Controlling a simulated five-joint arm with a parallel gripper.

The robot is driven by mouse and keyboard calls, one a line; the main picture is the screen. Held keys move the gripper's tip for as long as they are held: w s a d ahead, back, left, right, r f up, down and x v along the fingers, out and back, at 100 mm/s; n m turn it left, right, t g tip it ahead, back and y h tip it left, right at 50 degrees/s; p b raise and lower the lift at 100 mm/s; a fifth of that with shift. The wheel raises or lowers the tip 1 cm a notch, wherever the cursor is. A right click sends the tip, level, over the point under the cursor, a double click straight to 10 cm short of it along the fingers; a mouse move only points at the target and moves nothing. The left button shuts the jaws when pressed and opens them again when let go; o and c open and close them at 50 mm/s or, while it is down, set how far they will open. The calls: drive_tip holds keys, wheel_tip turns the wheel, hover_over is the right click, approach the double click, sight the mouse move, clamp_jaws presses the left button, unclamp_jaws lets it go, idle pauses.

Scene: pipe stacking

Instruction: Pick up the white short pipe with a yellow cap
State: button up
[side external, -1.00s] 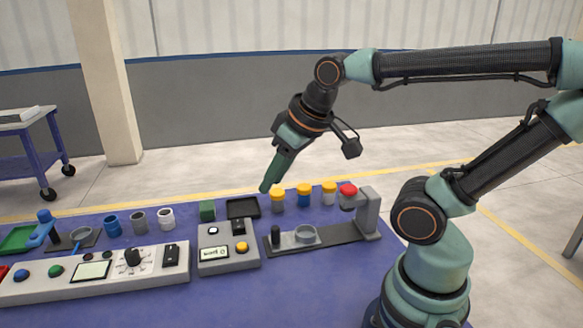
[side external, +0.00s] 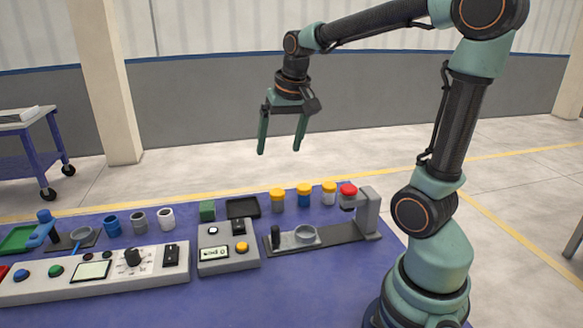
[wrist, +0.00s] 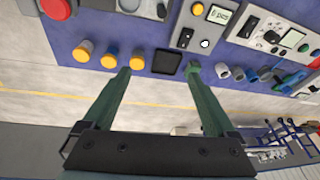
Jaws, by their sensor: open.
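The white short pipe with a yellow cap (side external: 329,194) stands upright at the table's back edge, beside the red-topped stand. It is the right one of three yellow-capped pipes. Left of it stand a blue one (side external: 304,200) and a grey one (side external: 278,205). In the wrist view the yellow cap nearest the red button (wrist: 84,48) appears to be the white pipe's; its body is mostly hidden. My gripper (side external: 279,150) is open and empty, fingers pointing down, well above the tabletop. In the wrist view my gripper (wrist: 159,69) has its fingers wide apart, right of the white pipe.
A black tray (side external: 243,209) and a green cube (side external: 207,211) lie left of the capped pipes. Uncapped pipes, including a white one (side external: 166,219), stand farther left. Control boxes (side external: 228,262) fill the front.

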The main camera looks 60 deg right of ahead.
drive_tip(key=w+d+f+m+g, duration=0.1)
drive_tip(key=d+f+m, duration=0.15)
drive_tip(key=d, duration=0.45)
drive_tip(key=w+d+f+m+g, duration=0.1)
drive_tip(key=d+f+m, duration=0.1)
drive_tip(key=d+m, duration=0.35)
drive_tip(key=m+g+y, duration=0.1)
drive_tip(key=m, duration=0.2)
hover_over(329, 185)
wheel_tip(329, 185, down, 7)
drive_tip(key=f, duration=0.6)
drive_tip(key=shift+w+d+f, duration=0.15)
drive_tip(key=shift+w+f, duration=0.15)
drive_tip(key=shift+s+f, duration=0.2)
drive_tip(key=shift+f, duration=1.15)
drive_tip(key=shift+s+f, duration=0.15)
drive_tip(key=shift+f, duration=1.15)
drive_tip(key=c, duration=1.5)
drive_tip(key=shift+o, duration=0.2)
drive_tip(key=shift+r, duration=0.1)
